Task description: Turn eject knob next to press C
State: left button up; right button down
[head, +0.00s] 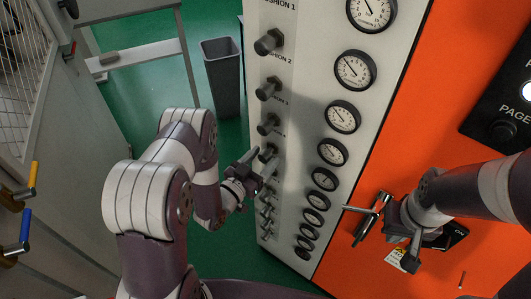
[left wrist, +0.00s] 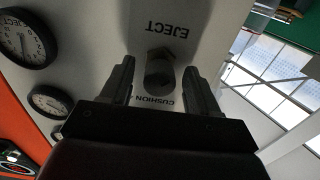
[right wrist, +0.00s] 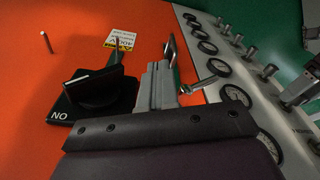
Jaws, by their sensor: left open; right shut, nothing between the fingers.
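A column of dark knobs runs down the white panel (head: 310,90) in the head view. My left gripper (head: 250,165) is at a knob about halfway down the column. In the left wrist view my left gripper (left wrist: 158,88) is open, one finger on each side of a dark knob (left wrist: 160,70). Upside-down labels EJECT (left wrist: 167,29) and CUSHION (left wrist: 153,101) lie on either side of this knob; the cushion number is unclear. No label reading press C is legible. My right gripper (right wrist: 157,85) is shut and empty in front of the orange panel (head: 395,130).
Round gauges (head: 343,117) line the white panel beside the knobs. A black switch (right wrist: 95,92) on the orange panel is close to my right gripper. A grey bin (head: 221,75) stands on the green floor behind my left arm.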

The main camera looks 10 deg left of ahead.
pick_arm(q)
jog(key=shift+w+d, duration=0.3)
jog(key=shift+w, duration=0.4)
jog(key=shift+s, duration=0.1)
jog(key=c, duration=1)
jog(key=shift+c, duration=0.2)
jog(key=n, duration=0.5)
jog(key=shift+f+n, duration=0.1)
jog(key=shift+n, duration=0.3)
jog(key=n, duration=0.6)
jog(key=shift+s+d, duration=0.1)
